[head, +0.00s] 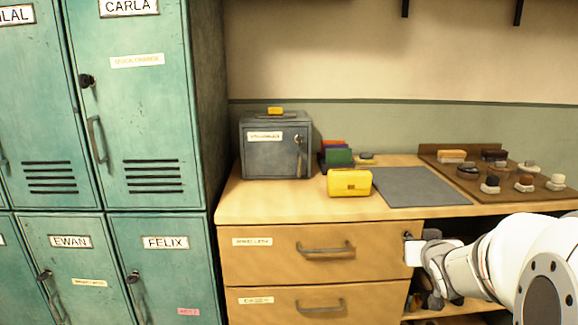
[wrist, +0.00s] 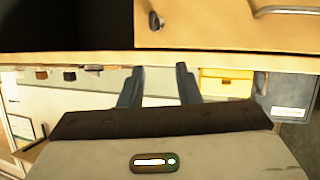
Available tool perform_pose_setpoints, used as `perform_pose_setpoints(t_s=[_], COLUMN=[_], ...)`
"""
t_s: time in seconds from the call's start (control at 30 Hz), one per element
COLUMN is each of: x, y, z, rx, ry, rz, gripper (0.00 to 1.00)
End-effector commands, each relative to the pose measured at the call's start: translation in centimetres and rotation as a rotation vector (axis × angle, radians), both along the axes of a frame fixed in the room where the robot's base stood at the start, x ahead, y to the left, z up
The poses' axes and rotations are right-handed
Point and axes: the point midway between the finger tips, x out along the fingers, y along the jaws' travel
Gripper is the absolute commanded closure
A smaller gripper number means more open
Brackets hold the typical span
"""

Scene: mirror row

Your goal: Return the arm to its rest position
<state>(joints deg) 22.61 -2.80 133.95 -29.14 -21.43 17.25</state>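My white arm (head: 480,262) reaches in from the right in the head view. Its end, my gripper (head: 412,250), is in front of the right edge of the upper wooden drawer (head: 290,262), close to a small dark lock at that edge. Whether it touches the drawer front cannot be told. In the wrist view my gripper (wrist: 161,70) shows two dark fingers standing apart with nothing between them. The wrist picture appears turned over, with the drawer front (wrist: 215,25) at the top.
A wooden counter (head: 300,205) carries a grey metal box (head: 275,155), a yellow case (head: 349,183), a grey mat (head: 405,187) and a brown board (head: 465,177) with several brushes. Green lockers (head: 130,120) stand at left. An open shelf (head: 470,310) lies below my arm.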

Motion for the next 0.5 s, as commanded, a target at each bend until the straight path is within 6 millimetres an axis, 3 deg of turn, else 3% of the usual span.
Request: perform_pose_setpoints(t_s=[0.03,0.27,0.5], x=[-1.1,-7.4,-16.1], y=[1.1,5.8,11.7], z=[3.0,7.3,11.7], rx=[0.002,0.040,0.108], ry=[0.055,0.357,0.688], rz=[-0.014,-0.054,0.001], gripper=[0.70,0.70,0.70])
